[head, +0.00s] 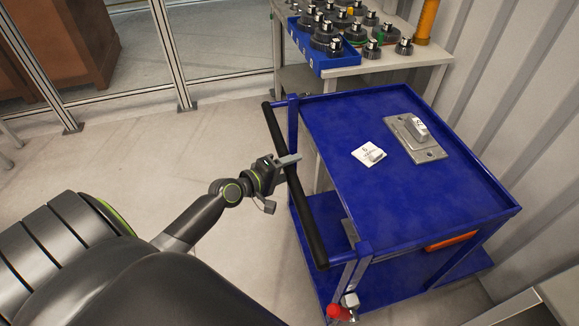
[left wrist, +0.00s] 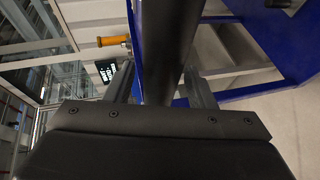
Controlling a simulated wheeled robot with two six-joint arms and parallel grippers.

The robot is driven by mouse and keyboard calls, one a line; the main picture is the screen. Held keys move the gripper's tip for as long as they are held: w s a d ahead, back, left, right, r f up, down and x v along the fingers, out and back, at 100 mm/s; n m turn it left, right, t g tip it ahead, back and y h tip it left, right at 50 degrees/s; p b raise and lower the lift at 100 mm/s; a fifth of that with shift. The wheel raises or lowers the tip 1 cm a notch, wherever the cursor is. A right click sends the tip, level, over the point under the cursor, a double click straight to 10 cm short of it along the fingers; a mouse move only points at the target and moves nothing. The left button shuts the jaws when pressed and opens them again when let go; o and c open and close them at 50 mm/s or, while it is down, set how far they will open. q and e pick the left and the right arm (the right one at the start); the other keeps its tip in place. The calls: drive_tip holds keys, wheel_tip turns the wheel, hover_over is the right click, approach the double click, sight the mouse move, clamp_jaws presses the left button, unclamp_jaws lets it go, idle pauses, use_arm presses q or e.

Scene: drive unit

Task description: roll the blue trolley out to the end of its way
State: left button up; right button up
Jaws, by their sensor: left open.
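The blue trolley (head: 405,190) stands at the right of the head view, with a flat top tray, a lower shelf and a black push handle (head: 308,225) along its left side. My left gripper (head: 288,161) is at the handle, around the upper-middle part of its length. In the left wrist view the black handle (left wrist: 167,40) runs between the two open fingers (left wrist: 160,75), with a gap visible on at least one side. Whether a finger touches it I cannot tell. My right gripper is not in view.
On the tray lie a metal plate with a block (head: 416,138) and a white card (head: 368,154). A bench (head: 400,58) with dark round parts stands behind the trolley. A corrugated wall (head: 530,110) is close on the right. The floor (head: 130,150) at left is clear.

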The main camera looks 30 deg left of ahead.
use_arm(q)
drive_tip(key=shift+c, duration=0.4)
clamp_jaws()
idle(1.1)
